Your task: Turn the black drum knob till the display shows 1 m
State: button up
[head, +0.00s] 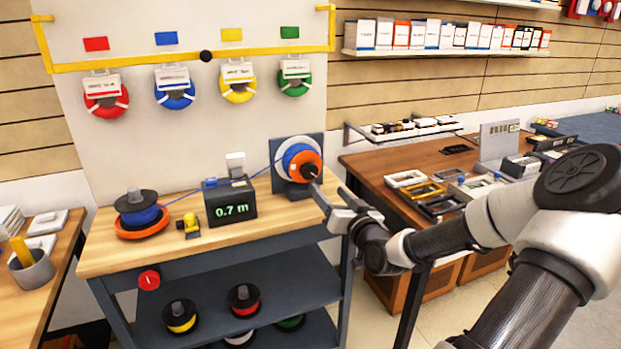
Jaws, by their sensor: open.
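The black drum knob (309,171) sticks out from the front of an orange drum (303,163) with a blue and white ring behind it, on a dark upright plate (279,190) at the bench's right end. The dark display box (231,200) stands left of it and reads 0.7 m in green. My gripper (323,190) is open, with its fingertips close to the knob, just below and right of it. I cannot tell whether they touch the knob.
A blue wire runs from a blue spool (140,212) through the display box to the drum. A small yellow tool (189,225) lies left of the box. A red knob (149,279) is on the bench front. A brown table (375,165) stands right.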

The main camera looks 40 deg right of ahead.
aim_at(311, 172)
jog(key=b+x, duration=0.1)
jog(key=x, duration=1.1)
jog(key=shift+w+a+b, duration=0.1)
jog(key=shift+b, duration=0.2)
jog(key=c, duration=1)
